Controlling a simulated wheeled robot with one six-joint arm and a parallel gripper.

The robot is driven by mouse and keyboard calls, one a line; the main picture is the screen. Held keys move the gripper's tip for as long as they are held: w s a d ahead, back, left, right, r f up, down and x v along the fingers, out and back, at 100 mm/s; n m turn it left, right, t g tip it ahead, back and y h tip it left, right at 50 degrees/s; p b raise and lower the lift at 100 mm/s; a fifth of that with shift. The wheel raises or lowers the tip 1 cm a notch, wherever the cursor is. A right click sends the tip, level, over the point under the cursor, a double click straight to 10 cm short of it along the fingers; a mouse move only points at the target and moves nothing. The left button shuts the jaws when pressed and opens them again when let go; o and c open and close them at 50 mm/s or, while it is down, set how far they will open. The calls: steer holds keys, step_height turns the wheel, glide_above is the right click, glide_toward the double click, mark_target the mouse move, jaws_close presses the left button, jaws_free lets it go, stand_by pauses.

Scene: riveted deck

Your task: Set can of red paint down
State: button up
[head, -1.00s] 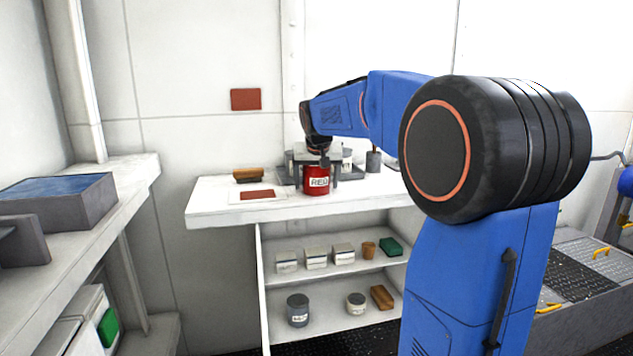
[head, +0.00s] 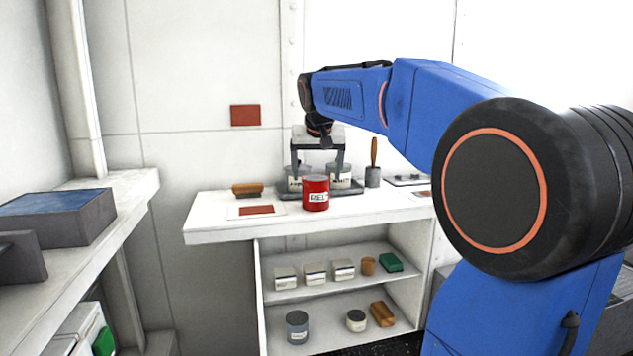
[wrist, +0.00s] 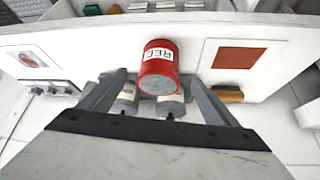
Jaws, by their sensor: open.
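The can of red paint (head: 316,193) stands upright on the white worktop (head: 215,226), its label facing the front. In the wrist view the red can (wrist: 158,68) shows between and beyond the fingers. My gripper (head: 318,176) is open above and behind the can, with its fingers apart. In the wrist view my gripper's fingers (wrist: 160,88) spread on both sides of the can with gaps. Whether the can touches the tray behind it is hard to tell.
Two labelled cans (head: 340,176) stand on a dark tray (head: 357,190) behind the red can. A card with a red patch (head: 256,211) and a brown brush (head: 247,190) lie to the left. A holder with a brush (head: 373,176) stands right. Shelves below hold several boxes and cans.

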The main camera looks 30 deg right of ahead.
steer(key=shift+s+a+r, duration=0.15)
steer(key=shift+s+r, duration=0.1)
steer(key=shift+r, duration=0.2)
steer(key=s+a+f+n+y, duration=0.1)
steer(key=s+a+f, duration=0.4)
steer(key=s+f, duration=0.4)
steer(key=s+a+f+n+y, duration=0.1)
steer(key=s+a+f+n, duration=0.1)
steer(key=s+a+f, duration=0.3)
steer(key=s+a+f+n+g+y, duration=0.1)
steer(key=s+a+f, duration=0.4)
steer(key=s+f, duration=0.9)
steer(key=s+n, duration=0.1)
steer(key=s, duration=0.5)
steer(key=shift+a, duration=0.25)
